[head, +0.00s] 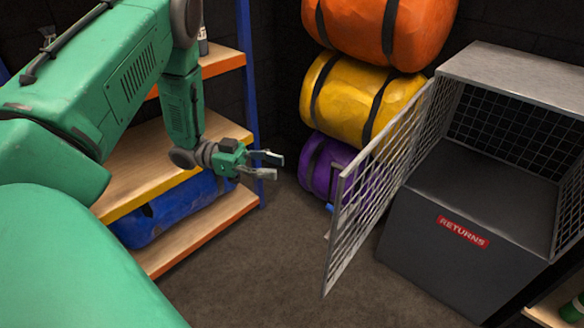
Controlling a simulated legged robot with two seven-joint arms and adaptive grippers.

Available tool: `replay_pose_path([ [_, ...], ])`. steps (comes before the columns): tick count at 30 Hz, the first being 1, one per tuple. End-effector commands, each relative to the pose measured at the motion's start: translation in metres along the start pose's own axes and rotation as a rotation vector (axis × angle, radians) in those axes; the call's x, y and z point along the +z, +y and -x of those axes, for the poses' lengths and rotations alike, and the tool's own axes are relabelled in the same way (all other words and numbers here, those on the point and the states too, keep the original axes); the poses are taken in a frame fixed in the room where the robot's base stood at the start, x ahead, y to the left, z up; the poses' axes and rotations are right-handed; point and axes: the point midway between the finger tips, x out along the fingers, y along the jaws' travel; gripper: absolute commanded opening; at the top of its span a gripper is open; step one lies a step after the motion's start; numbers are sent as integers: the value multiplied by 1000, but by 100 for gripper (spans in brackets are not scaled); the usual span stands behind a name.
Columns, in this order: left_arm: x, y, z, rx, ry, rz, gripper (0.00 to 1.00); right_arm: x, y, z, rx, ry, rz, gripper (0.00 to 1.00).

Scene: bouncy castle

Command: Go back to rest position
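My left arm comes in from the left in the head view, green and bent downward. Its gripper (270,166) is open, with its two grey fingers apart and nothing between them. It hangs in the air in front of the shelf's blue post, pointing right toward the rolled bags. My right arm and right gripper are not in view.
A wooden shelf (222,206) with a blue bag (170,212) stands at the left. Orange (350,25), yellow (345,95) and purple (318,165) rolls are stacked behind. A returns box (420,240) has its mesh door (365,205) swung open. The floor (250,275) is clear.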

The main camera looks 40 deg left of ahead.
Motion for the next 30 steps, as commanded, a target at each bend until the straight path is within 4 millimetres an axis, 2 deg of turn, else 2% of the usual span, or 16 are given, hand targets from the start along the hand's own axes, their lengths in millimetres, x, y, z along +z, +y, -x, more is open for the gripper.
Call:
replay_pose_path([
  [3,0,0,11,-1,-1,-2,31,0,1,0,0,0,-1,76],
  [9,1,0,19,1,2,1,31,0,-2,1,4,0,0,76],
  [23,1,0,17,-1,0,0,31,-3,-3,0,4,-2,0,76],
  [26,6,-2,6,-29,-16,5,31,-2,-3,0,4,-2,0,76],
  [29,25,-9,-20,-117,-65,29,31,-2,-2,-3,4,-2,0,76],
  [30,37,-12,-34,-169,-100,47,31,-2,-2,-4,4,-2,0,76],
])
